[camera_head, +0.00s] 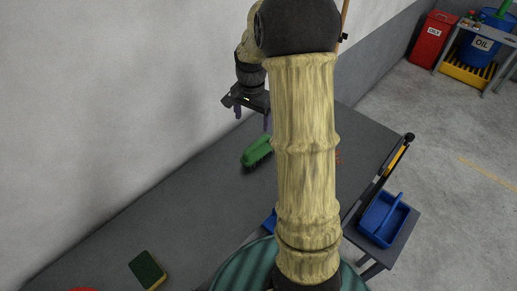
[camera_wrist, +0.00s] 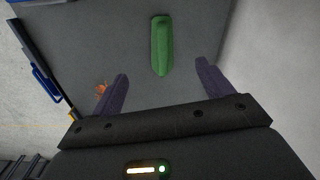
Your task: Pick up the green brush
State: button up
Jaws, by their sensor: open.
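The green brush (camera_head: 257,150) lies on the grey table near the wall in the head view, partly hidden behind my arm. My gripper (camera_head: 253,116) hangs above the table just beyond the brush, fingers pointing down and apart. In the wrist view the brush (camera_wrist: 161,46) lies lengthwise ahead of the fingers, roughly in line with the gap between them. My gripper (camera_wrist: 161,78) is open and empty there, with its two dark purple fingers well apart. The brush is not between the fingertips in the picture.
The grey table (camera_head: 190,213) runs along the wall. A green and yellow sponge (camera_head: 148,270) lies at its near left. A small orange item (camera_wrist: 102,88) lies near the left finger. A blue carrier (camera_head: 383,218) stands on a lower shelf at right. Bare table surrounds the brush.

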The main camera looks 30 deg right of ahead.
aim_at(259, 141)
jog(key=w+d+m, duration=0.2)
jog(key=d, duration=0.1)
jog(key=shift+w+d+f, duration=0.1)
notch_tip(259, 141, down, 12)
jog(key=shift+f+p, duration=0.15)
jog(key=shift+p, duration=0.9)
jog(key=shift+f, duration=0.1)
jog(key=f, duration=0.1)
jog(key=f+p, duration=0.1)
jog(key=f, duration=0.1)
jog(key=f+p, duration=0.1)
jog(key=shift+w+d+f, duration=0.25)
jog(key=shift+f, duration=0.25)
jog(key=shift+s, duration=0.2)
